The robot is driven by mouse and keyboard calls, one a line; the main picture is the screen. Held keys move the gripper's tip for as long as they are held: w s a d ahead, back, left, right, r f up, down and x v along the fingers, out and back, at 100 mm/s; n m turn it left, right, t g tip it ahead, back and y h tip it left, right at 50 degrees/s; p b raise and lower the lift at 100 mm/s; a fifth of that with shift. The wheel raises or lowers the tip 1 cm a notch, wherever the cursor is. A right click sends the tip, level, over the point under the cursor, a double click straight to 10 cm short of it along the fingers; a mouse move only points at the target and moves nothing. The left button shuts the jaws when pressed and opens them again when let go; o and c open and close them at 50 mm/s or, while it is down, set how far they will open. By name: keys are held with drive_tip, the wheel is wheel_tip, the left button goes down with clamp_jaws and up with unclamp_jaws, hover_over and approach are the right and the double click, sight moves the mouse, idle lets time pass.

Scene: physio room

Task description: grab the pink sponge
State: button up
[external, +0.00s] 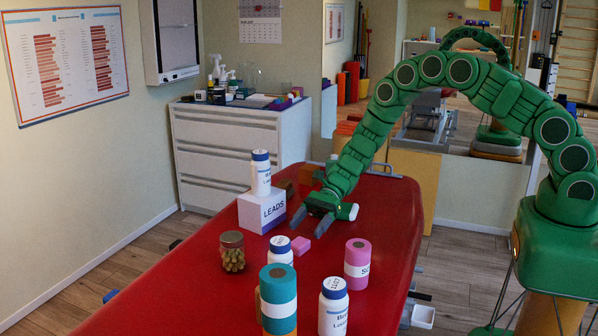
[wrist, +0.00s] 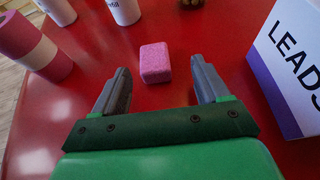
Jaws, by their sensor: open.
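The pink sponge (external: 301,245) is a small block lying flat on the red table (external: 375,215). In the wrist view the sponge (wrist: 155,62) lies just beyond the fingertips, roughly midway between them and a little left of centre. My gripper (external: 306,226) is open and empty, tilted down close over the table behind the sponge. In the wrist view both fingers of my gripper (wrist: 162,80) show apart, with bare red surface between them. The sponge is not touched by either finger as far as I can see.
A white LEADS box (external: 262,211) with a bottle (external: 261,173) on top stands left of my gripper.

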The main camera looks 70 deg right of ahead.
sight(302, 240)
drive_tip(key=shift+s+x, duration=0.25)
drive_tip(key=shift+x, duration=1.35)
drive_tip(key=shift+s+x, duration=0.2)
drive_tip(key=shift+x, duration=1.4)
drive_tip(key=shift+f, duration=0.1)
drive_tip(key=c, duration=1)
